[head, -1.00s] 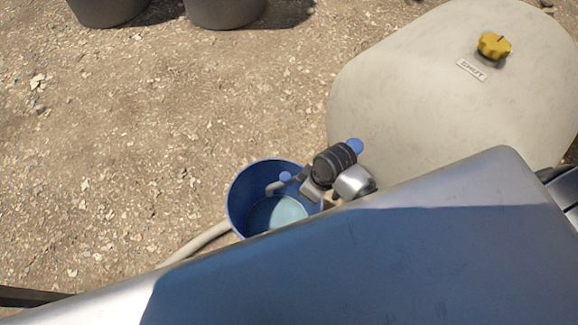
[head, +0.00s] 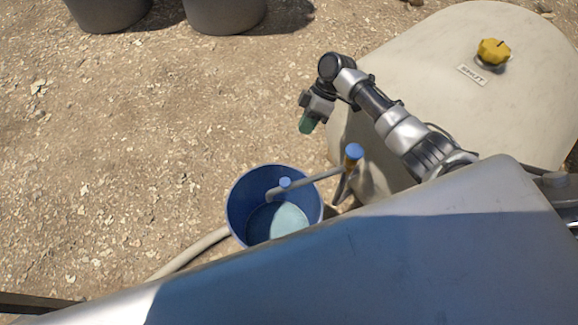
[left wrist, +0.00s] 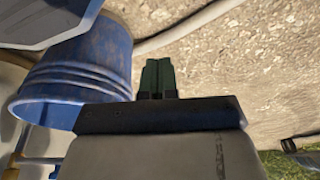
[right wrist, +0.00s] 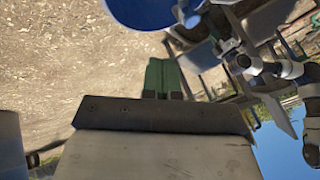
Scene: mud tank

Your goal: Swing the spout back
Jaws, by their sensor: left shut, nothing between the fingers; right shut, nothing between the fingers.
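The spout (head: 314,179) is a pale pipe running left from an orange-brown post with a blue cap (head: 354,151). Its bent end, near a small blue knob (head: 285,183), hangs over a blue bucket (head: 238,200) holding pale liquid. My right gripper (head: 307,124) is shut and empty, above and apart from the spout. Its green fingers show in the right wrist view (right wrist: 162,76), with the bucket (right wrist: 143,10) at the top. My left gripper (left wrist: 158,76) is shut and empty, with the bucket (left wrist: 75,70) to its left; it is hidden in the head view.
A big cream tank (head: 430,60) with a yellow knob (head: 493,50) and a label stands at right. A hose (head: 192,249) runs along the ground by the bucket. Two dark tubs (head: 224,14) stand at the back. The gravel at left is clear.

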